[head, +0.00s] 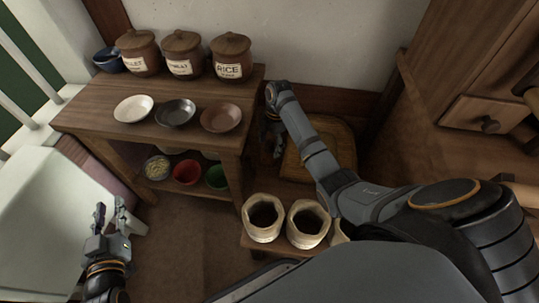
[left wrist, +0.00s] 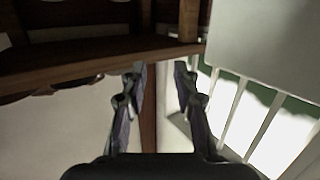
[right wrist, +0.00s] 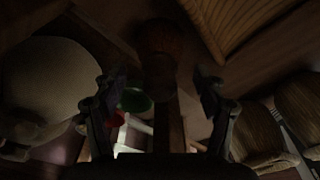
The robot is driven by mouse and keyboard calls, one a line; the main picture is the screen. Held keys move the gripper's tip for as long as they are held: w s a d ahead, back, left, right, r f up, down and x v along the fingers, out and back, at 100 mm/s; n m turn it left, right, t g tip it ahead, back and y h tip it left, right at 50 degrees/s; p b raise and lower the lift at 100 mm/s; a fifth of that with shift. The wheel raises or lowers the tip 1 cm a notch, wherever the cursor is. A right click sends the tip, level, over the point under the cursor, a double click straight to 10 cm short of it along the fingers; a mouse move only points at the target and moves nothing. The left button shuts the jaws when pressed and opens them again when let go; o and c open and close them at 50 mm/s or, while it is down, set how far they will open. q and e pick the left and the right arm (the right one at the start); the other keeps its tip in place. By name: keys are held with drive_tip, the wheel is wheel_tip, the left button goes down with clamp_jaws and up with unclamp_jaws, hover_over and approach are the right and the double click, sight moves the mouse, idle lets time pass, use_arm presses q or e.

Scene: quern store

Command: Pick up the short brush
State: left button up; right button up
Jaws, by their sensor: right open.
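I cannot make out a short brush for certain in any view. In the right wrist view a dark brown, rounded upright shape (right wrist: 160,50) lies between the fingers; it is too dark to tell what it is. My right gripper (right wrist: 165,78) is open, with nothing visibly clamped. In the head view the right gripper (head: 271,138) points down beside the right end of the wooden shelf table, partly hidden by its own wrist. My left gripper (head: 110,207) is open and empty at the lower left, near the white basin; its spread fingers also show in the left wrist view (left wrist: 160,70).
The wooden table (head: 85,110) bears lidded jars (head: 181,55), three shallow dishes (head: 175,112) and a blue bowl (head: 108,60). Small bowls (head: 187,172) stand on its lower shelf. Open sacks (head: 263,218) stand in front. A woven-topped seat (head: 325,150) is under my right arm. A white basin (head: 45,220) is left.

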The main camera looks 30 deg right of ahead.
use_arm(q)
wheel_tip(320, 180, up, 6)
drive_tip(key=w+t, duration=0.1)
drive_tip(key=t, duration=0.1)
drive_tip(key=shift+t, duration=0.4)
use_arm(e)
drive_tip(key=shift+a+f, duration=0.1)
drive_tip(key=shift+f, duration=0.55)
drive_tip(key=c, duration=1.3)
